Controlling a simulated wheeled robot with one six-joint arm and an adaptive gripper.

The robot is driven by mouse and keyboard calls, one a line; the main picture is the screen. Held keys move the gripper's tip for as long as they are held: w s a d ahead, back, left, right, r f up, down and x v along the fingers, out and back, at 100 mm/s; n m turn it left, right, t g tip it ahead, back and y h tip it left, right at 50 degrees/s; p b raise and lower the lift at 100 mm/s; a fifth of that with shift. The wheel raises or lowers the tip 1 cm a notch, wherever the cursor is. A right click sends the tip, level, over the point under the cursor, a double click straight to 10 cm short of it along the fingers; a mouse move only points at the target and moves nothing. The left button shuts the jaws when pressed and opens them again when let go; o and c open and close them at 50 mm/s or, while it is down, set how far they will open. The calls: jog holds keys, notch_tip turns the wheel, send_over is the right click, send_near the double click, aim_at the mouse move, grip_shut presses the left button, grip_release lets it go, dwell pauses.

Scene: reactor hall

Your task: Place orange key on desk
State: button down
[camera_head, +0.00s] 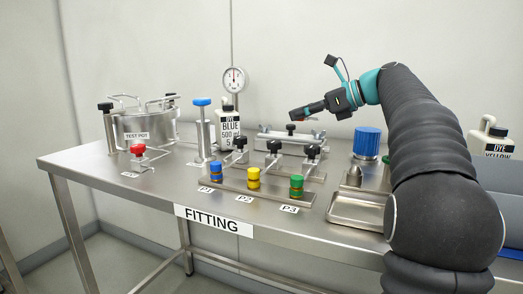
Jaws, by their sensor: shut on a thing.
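My gripper (300,113) is held above the back part of the steel desk (95,168), pointing left. It is shut on a small orange-red thing (305,118), which seems to be the orange key. Only a sliver of it shows between the dark fingers, so its shape is hidden. It is well clear of the desk top. The desk carries a FITTING sign on its front edge.
A rail with blue, yellow and green fittings (254,179) stands at the middle front. A test pot (145,126), a red-handled valve (138,151) and a gauge (235,80) are left. The front-left desk top is bare.

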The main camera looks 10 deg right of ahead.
jog(key=shift+w+d, duration=0.25)
jog(key=shift+w, duration=0.05)
jog(key=shift+w+a+f, duration=0.2)
jog(key=shift+w, duration=0.05)
jog(key=b, duration=0.2)
send_over(260, 157)
notch_tip(260, 157, down, 7)
jog(key=shift+r, duration=0.2)
jog(key=shift+f+b, duration=0.7)
jog(key=shift+f, duration=1.25)
jog(key=c, duration=1)
grip_release()
jog(key=shift+f, duration=0.15)
